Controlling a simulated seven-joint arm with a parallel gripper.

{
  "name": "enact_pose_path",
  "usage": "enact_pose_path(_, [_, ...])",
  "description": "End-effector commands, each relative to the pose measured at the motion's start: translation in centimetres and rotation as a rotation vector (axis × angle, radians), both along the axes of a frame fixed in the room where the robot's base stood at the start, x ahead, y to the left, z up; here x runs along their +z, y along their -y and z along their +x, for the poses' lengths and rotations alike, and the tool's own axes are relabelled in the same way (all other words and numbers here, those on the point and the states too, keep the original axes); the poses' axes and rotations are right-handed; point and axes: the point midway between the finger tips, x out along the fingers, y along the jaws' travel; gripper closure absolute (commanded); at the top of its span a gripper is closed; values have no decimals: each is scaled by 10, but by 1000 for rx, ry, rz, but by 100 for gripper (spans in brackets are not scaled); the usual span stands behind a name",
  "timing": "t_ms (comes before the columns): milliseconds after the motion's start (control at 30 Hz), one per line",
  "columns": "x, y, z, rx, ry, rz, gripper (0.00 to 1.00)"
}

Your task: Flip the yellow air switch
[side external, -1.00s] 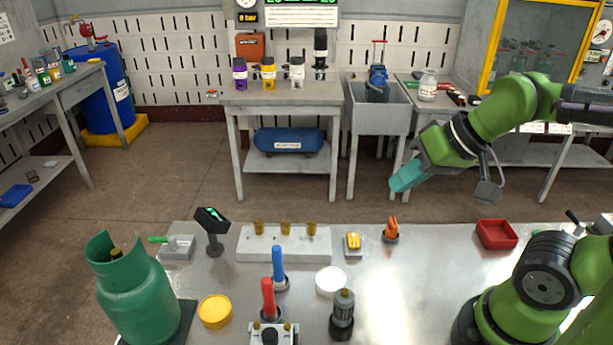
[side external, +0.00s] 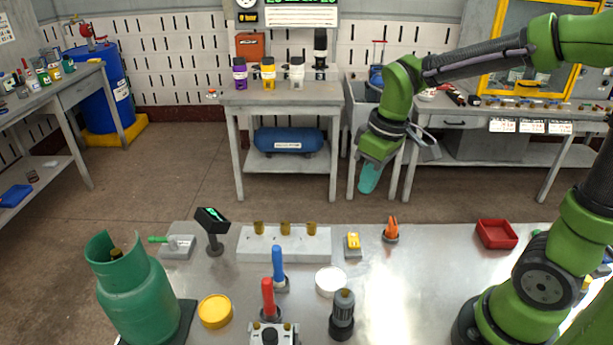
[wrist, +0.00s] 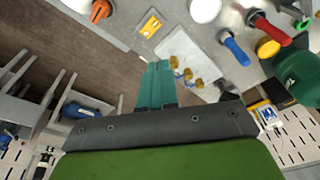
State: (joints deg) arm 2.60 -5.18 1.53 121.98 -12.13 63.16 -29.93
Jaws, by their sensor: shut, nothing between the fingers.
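The yellow air switch (side external: 353,242) is a small yellow block on a pale plate, on the metal table just right of the white block with brass fittings. In the wrist view the yellow switch (wrist: 150,27) lies beyond the fingertips, up and slightly left. My gripper (side external: 369,180) has teal fingers pointing down and hangs in the air above and behind the switch, clear of the table. In the wrist view my gripper (wrist: 159,66) shows its fingers pressed together, with nothing between them.
An orange-handled valve (side external: 391,229) stands right of the switch. The white block (side external: 285,244) with brass fittings is to its left. A blue handle (side external: 278,262), a red handle (side external: 268,298) and a white disc (side external: 331,281) are in front. A red tray (side external: 496,234) lies at right.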

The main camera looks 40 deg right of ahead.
Motion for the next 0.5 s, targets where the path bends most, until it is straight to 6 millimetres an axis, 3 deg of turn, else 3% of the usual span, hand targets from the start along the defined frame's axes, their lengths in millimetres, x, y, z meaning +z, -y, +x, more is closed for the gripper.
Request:
enact_pose_path(100, [-16, 8, 21, 224, -89, -55, 100])
enact_pose_path(200, [-19, 13, 31, 393, -126, -85, 100])
enact_pose_path(500, [-11, 16, 33, 619, -140, -115, 100])
